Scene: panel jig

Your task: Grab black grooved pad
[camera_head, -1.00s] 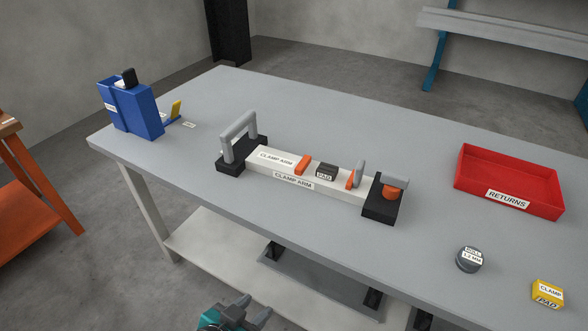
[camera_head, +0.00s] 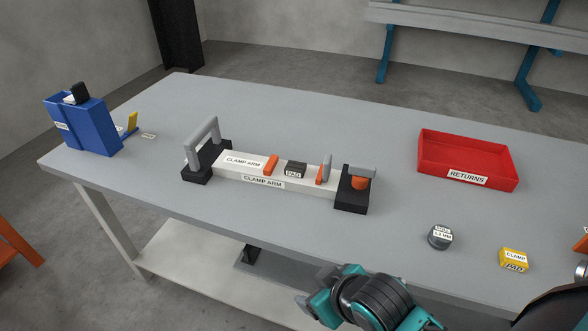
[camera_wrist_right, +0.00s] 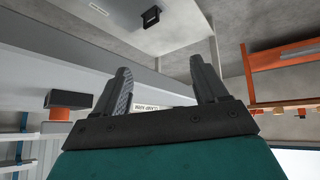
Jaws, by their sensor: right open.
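A dark pad labelled PAD (camera_head: 296,169), with a ridged-looking top, sits on the white clamp arm (camera_head: 218,179) between two orange blocks. My right gripper (camera_head: 314,287) is low at the table's front edge, in front of and below the clamp arm, well apart from the pad. In the right wrist view its two fingers (camera_wrist_right: 160,70) are spread with nothing between them. My left gripper is not in view.
A blue box (camera_head: 86,128) with a black piece on top stands at the left. A red RETURNS tray (camera_head: 465,178), a dark roll (camera_head: 440,238) and a yellow CLAMP PAD block (camera_head: 514,258) are at the right. The table behind the clamp arm is clear.

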